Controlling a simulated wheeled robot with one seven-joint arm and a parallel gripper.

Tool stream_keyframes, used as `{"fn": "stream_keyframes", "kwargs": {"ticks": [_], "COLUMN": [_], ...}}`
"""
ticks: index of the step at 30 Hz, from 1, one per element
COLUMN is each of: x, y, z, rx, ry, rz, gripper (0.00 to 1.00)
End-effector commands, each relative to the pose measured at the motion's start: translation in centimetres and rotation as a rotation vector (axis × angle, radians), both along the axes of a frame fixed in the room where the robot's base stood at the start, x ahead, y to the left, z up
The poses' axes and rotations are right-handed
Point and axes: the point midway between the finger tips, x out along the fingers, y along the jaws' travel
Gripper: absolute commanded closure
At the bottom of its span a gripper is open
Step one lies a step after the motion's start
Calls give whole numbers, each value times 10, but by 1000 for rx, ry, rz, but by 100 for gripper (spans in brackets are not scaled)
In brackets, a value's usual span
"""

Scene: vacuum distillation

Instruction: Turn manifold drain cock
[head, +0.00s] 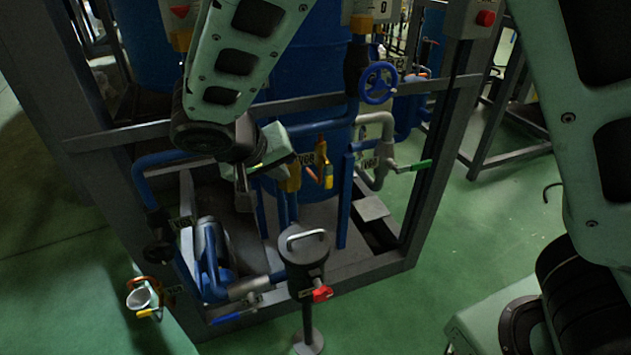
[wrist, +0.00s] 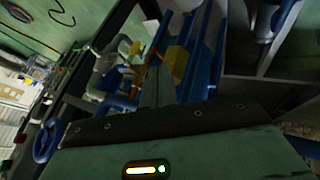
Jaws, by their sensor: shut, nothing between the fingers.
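Several cocks and valves show, and I cannot tell for certain which is the manifold drain cock. A brass cock (head: 292,176) with an orange-yellow lever (head: 326,172) sits on blue pipework beside a tag that seems to read V68. In the wrist view a yellow body (wrist: 177,62) and an orange lever (wrist: 135,48) show just beyond my fingers. My gripper (head: 243,183) is shut and empty, pointing down left of the brass cock in the head view. It also shows in the wrist view (wrist: 157,82). Any contact is hard to judge.
A green-handled valve (head: 420,165) and a blue handwheel (head: 378,83) stand to the right. A dark canister (head: 304,258) with a red knob (head: 322,293) stands in front. Grey frame posts (head: 440,140) and a crossbar surround the blue vessel.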

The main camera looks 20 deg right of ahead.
Motion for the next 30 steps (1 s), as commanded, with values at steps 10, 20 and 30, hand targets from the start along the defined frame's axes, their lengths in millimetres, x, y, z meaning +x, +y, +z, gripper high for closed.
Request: {"fn": "stream_keyframes", "kwargs": {"ticks": [10, 20, 30], "x": [14, 38, 37], "y": [-19, -51, -86], "z": [-33, -84, -80], "rx": [-3, -1, 1], "ry": [4, 4, 1], "rz": [-1, -2, 1], "gripper": [100, 100, 100]}}
